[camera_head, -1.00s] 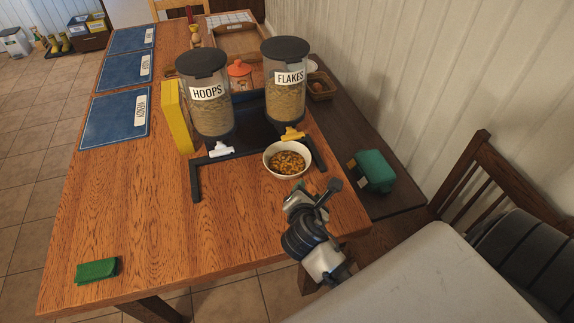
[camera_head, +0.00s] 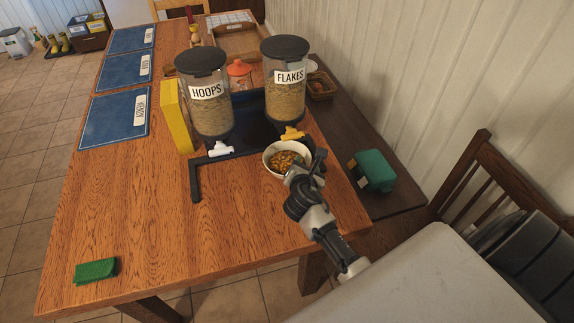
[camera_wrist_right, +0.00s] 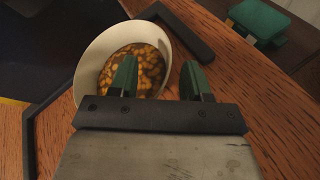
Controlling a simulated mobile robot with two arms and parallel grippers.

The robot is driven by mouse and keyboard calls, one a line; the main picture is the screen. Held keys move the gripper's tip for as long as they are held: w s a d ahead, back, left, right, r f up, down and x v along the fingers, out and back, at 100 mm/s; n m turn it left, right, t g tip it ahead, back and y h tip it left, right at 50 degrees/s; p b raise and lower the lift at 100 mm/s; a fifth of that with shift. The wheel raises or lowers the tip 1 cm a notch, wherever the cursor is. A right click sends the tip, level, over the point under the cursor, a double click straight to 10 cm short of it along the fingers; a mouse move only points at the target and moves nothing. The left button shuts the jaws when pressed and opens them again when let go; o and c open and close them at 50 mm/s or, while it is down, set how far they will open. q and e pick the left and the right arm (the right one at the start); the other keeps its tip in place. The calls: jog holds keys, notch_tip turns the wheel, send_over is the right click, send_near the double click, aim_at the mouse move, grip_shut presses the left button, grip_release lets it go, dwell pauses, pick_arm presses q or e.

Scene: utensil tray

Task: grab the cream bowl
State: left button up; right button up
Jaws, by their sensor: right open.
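The cream bowl (camera_head: 270,152), with brown cereal in it, stands upright on the wooden table below the FLAKES dispenser (camera_head: 285,85). My right gripper (camera_head: 309,160) is at the bowl's right front side and hides part of it. In the right wrist view the bowl (camera_wrist_right: 92,65) lies just ahead of the two green fingertips. My right gripper (camera_wrist_right: 158,78) is open, its left finger overlapping the bowl in the picture and its right finger beside the rim. Whether a finger touches the bowl I cannot tell. My left gripper is out of view.
The black dispenser stand (camera_head: 195,180) frames the bowl's area, and the HOOPS dispenser (camera_head: 207,100) stands left. A yellow box (camera_head: 176,115) is beside it. A green cloth (camera_head: 96,271) lies front left. The table's front middle is clear.

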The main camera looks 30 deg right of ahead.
jog(key=shift+w+d+f, duration=0.1)
jog(key=shift+w+d, duration=0.05)
grip_shut()
dwell(0.4)
